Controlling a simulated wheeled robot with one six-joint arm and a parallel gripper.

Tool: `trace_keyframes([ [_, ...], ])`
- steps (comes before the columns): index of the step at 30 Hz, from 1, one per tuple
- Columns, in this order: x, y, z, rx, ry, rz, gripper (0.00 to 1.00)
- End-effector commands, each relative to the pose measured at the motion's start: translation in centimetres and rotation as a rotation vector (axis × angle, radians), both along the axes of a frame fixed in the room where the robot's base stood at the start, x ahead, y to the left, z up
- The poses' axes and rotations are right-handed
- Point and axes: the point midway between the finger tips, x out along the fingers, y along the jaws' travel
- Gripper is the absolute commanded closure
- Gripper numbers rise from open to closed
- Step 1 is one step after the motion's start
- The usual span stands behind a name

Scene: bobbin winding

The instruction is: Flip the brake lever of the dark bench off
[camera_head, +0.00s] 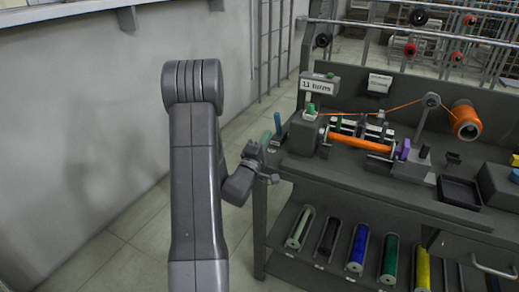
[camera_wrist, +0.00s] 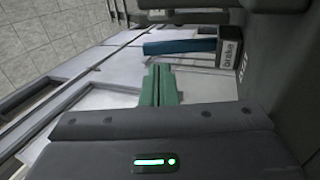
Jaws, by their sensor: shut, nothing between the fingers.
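The dark bench (camera_head: 340,172) stands on the right in the head view. Its brake lever is a blue bar (camera_head: 277,122) at the bench's left end, standing up in that view. I see no clear contact.
The bench carries a winder with an orange bobbin (camera_head: 362,141), an orange thread spool (camera_head: 466,120) and a black tray (camera_head: 459,190). A lower shelf holds several coloured spools. A pale wall (camera_head: 100,110) is on the left, with free floor before the bench.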

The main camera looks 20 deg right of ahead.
Motion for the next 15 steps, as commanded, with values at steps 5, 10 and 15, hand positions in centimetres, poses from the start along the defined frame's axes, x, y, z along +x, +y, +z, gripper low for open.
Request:
trace_keyframes([
  [5, 1.9, -2.3, 1.2, -0.001, -0.002, -0.002, 1.00],
  [10, 2.9, -3.4, 1.7, -0.001, 0.000, 0.001, 1.00],
  [15, 3.2, -3.7, 1.8, 0.000, 0.002, 0.001, 1.00],
])
